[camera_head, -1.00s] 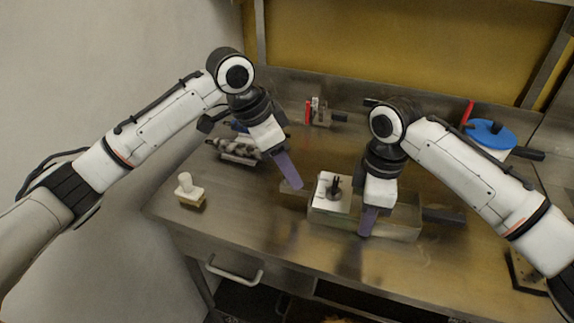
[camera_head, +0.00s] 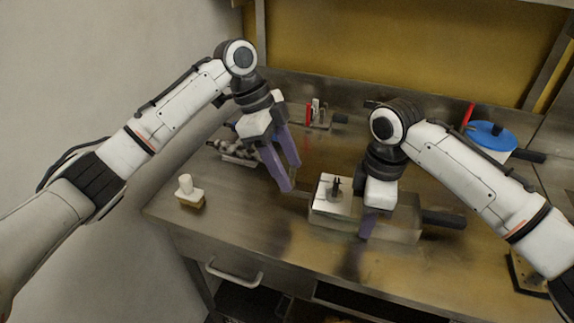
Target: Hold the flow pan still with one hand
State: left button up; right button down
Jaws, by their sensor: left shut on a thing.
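The flow pan (camera_head: 405,233) is a shallow metal box on the steel table, with a dark handle (camera_head: 443,218) at its right end. A pale square piece with a dark upright part (camera_head: 334,191) sits at the pan's left portion. My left gripper (camera_head: 292,178), with purple fingers, is at the pan's left end and shut on a small tab there; the contact is small and partly hidden. My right gripper (camera_head: 366,226) points down at the pan's front wall. One purple finger shows in front of the wall; the other is hidden, so its opening cannot be told.
A white-knobbed block (camera_head: 188,192) stands at the left of the table. A metal roller-like item (camera_head: 235,152) lies behind my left gripper. A small red-and-grey stand (camera_head: 318,115) is at the back. A blue round lid (camera_head: 490,135) is at the back right. The front left table is clear.

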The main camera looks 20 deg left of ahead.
dwell(0.4)
pick_arm(q)
jog(key=o, duration=1.1)
jog(key=shift+c, duration=0.2)
jog(key=v, duration=1.2)
jog(key=shift+r, duration=0.1)
pick_arm(e)
jog(key=c, duration=1.9)
grip_release()
jog(key=shift+c, duration=0.2)
jog(key=shift+r, duration=0.1)
